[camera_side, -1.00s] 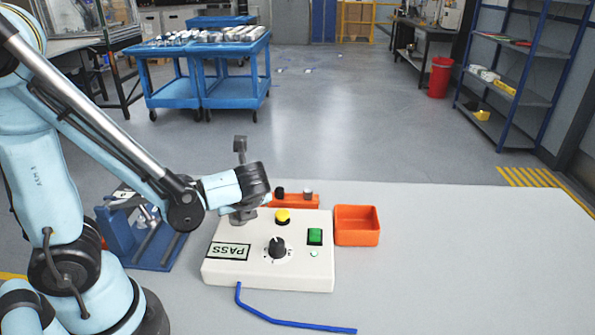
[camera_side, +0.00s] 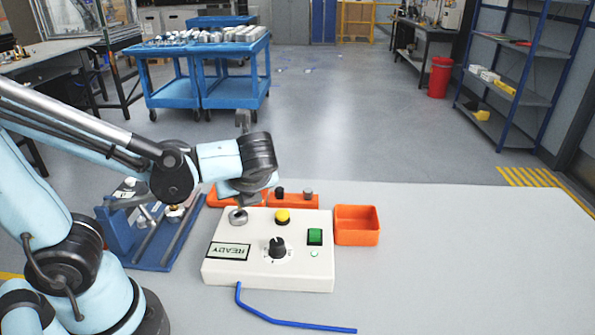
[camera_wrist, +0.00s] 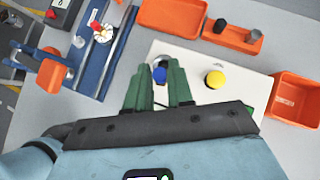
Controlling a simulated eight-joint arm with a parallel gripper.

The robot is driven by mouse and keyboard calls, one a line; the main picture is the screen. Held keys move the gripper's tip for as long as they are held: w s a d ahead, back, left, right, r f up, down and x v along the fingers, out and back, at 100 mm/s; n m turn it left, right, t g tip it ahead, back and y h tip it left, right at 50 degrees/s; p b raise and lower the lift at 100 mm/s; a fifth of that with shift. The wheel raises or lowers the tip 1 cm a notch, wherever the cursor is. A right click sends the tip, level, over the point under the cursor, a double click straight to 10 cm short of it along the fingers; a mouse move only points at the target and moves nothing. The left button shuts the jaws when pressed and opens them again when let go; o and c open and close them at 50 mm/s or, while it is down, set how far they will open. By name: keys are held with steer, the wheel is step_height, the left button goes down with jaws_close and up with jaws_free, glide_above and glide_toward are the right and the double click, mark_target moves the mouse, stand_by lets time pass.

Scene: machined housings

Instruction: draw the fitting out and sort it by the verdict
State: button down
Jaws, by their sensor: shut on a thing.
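My gripper (camera_wrist: 160,88) shows in the wrist view as two green fingers shut on a small blue-ended fitting (camera_wrist: 159,74). In the side view my wrist hides the fingers and the fitting. The white test box (camera_side: 290,270) stands below, with a grey round socket (camera_side: 238,216) that looks empty and lies just below the wrist. Its display (camera_side: 228,251) reads READY, upside down. The box also has a yellow button (camera_side: 282,216), a black knob (camera_side: 277,247) and a green switch (camera_side: 314,236). An orange bin (camera_side: 357,226) at its right looks empty.
Another orange bin (camera_wrist: 172,17) stands behind the box, empty where visible. Beside it an orange rack (camera_wrist: 232,38) holds a dark and a grey cylinder. A blue fixture (camera_side: 150,240) stands at left. A bent blue rod (camera_side: 290,322) lies in front. The table's right is clear.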

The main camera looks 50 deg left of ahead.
steer(key=s+d+r, duration=0.2)
steer(key=d+r, duration=0.2)
steer(key=d, duration=0.3)
steer(key=shift+s+d+r, duration=0.15)
steer(key=shift+d+r, duration=0.2)
steer(key=shift+r, duration=0.05)
steer(key=w+a+f+n+g, duration=0.25)
steer(key=w+a+n, duration=0.3)
steer(key=a, duration=0.55)
steer(key=w+a+f+n+g, duration=0.2)
steer(key=w+a+n+g, duration=0.3)
steer(key=a, duration=0.5)
steer(key=shift+m+t+h, duration=0.3)
steer(key=shift+m+t, duration=0.05)
steer(key=shift+m, duration=0.4)
steer(key=shift+w+a+f, duration=0.1)
steer(key=shift+w+f, duration=0.05)
steer(key=shift+f, duration=1.2)
steer(key=shift+w+a+f, duration=0.1)
steer(key=shift+w+f, duration=0.05)
steer(key=shift+f, duration=1.15)
steer(key=c, duration=0.9)
jaws_free()
steer(key=shift+c, duration=0.2)
